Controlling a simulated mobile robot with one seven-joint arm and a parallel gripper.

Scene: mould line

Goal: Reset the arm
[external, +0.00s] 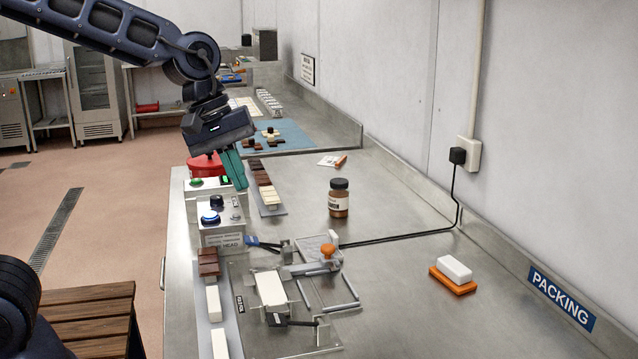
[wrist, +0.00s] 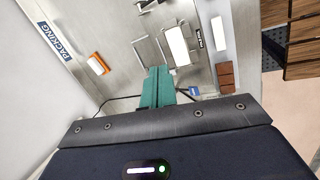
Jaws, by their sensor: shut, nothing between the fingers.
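My gripper (external: 235,170) has teal fingers, shut together and empty. In the external view it hangs tilted above the left side of the steel bench (external: 385,225), in front of the red button and near the control box (external: 218,225). In the wrist view the closed fingers (wrist: 157,75) point toward the bench, with the clear-plate fixture (wrist: 145,50) beyond them. My arm reaches in from the upper left of the external view.
A fixture with a white block (external: 271,289) stands at the front. Chocolate bars lie on a strip (external: 280,210) beside the box. A brown jar (external: 338,200), a black cable and an orange-and-white brush (external: 454,275) are further right. Bench around the brush is clear.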

